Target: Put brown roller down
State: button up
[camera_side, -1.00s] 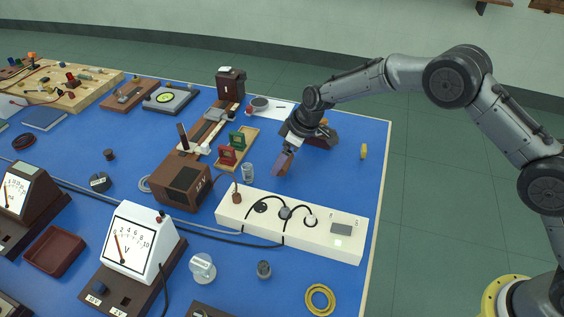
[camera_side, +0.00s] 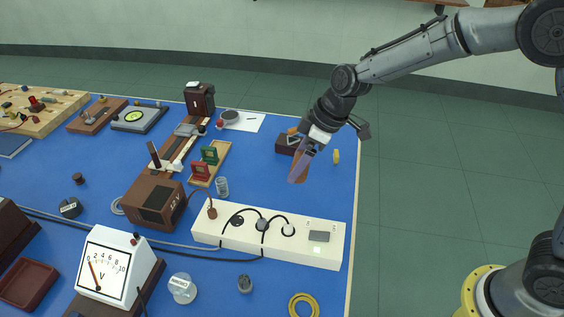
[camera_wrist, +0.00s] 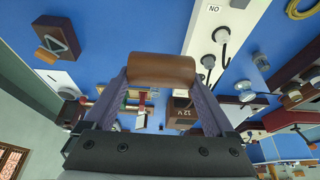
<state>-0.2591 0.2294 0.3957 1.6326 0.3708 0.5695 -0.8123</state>
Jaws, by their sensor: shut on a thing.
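The brown roller (camera_wrist: 162,68) lies crosswise between my fingertips in the wrist view. My gripper (camera_side: 299,172) is shut on it, with one purple-grey finger at each end. In the side view my gripper points down over the right part of the blue table (camera_side: 268,177), and the roller is largely hidden by the fingers. In the wrist view the roller appears clear of the table, with other things visible beyond it.
A white socket strip (camera_side: 207,231) lies in front of my gripper. A glass jar (camera_side: 222,188) stands to the left. A dark brown block (camera_side: 287,146) is behind my gripper, and a small yellow piece (camera_side: 336,157) is to its right.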

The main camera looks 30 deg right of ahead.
jog(key=shift+s+d, duration=0.1)
jog(key=shift+r+n+y, duration=0.15)
jog(key=shift+n+y, duration=0.15)
jog(key=shift+a+n, duration=0.3)
jog(key=shift+a, duration=0.25)
jog(key=shift+s+t+y, duration=0.1)
jog(key=shift+t+y, duration=0.2)
jog(key=shift+y, duration=0.1)
jog(key=shift+s+d+m+t, duration=0.3)
jog(key=shift+d+m+t, duration=0.2)
jog(key=shift+d, duration=0.3)
jog(key=w+a+f, duration=0.1)
jog(key=w+f, duration=0.1)
jog(key=w, duration=0.2)
jog(key=w+a+f, duration=0.2)
jog(key=w+f, duration=0.1)
jog(key=w, duration=0.1)
jog(key=w+a+f, duration=0.1)
jog(key=w+f, duration=0.2)
jog(key=w, duration=0.1)
jog(key=shift+w+a+f, duration=0.1)
jog(key=shift+a+f, duration=0.1)
jog(key=shift+f, duration=0.05)
jog(key=shift+w+a+f, duration=0.15)
jog(key=shift+w+f, duration=0.4)
jog(key=shift+f, duration=1.6)
jog(key=shift+f, duration=0.1)
